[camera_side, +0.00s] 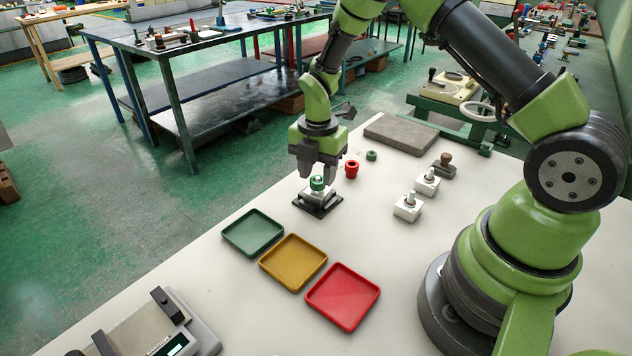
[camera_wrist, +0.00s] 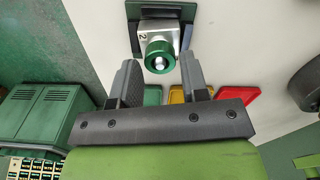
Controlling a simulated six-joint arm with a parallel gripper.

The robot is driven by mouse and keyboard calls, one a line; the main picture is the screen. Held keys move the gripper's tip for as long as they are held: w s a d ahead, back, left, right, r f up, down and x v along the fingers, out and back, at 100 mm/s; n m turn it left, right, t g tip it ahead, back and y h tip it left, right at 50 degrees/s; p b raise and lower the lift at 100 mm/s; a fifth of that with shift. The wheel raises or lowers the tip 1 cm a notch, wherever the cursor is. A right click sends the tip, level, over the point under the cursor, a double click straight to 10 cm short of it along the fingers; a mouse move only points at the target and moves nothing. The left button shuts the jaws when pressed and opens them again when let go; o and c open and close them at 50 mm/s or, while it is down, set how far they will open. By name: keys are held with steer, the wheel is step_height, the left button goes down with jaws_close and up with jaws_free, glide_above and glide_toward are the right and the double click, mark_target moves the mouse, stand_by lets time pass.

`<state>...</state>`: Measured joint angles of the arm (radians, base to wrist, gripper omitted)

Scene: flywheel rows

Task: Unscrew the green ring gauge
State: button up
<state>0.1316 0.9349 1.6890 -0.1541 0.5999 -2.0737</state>
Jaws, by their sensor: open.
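The green ring gauge (camera_side: 317,183) sits on the stud of a metal block (camera_side: 318,196) on a dark base plate. The wrist view shows the ring (camera_wrist: 159,57) around the bright stud end, with the block (camera_wrist: 158,33) marked "2" behind it. My gripper (camera_side: 318,172) is open and points down over the ring in the side view. In the wrist view my gripper (camera_wrist: 158,78) has one finger on either side of the ring's lower edge, with gaps between. Whether a finger touches the ring cannot be told.
A red ring (camera_side: 351,169) and another green ring (camera_side: 372,155) stand just right. Two white blocks with studs (camera_side: 408,207) are farther right. Green (camera_side: 253,233), yellow (camera_side: 293,262) and red (camera_side: 342,296) trays lie in front, all empty. A grey slab (camera_side: 400,133) lies behind.

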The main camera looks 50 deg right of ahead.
steer(key=shift+r, duration=0.75)
steer(key=o, duration=0.6)
steer(key=shift+c, duration=0.2)
steer(key=c, duration=0.5)
steer(key=shift+m, duration=0.3)
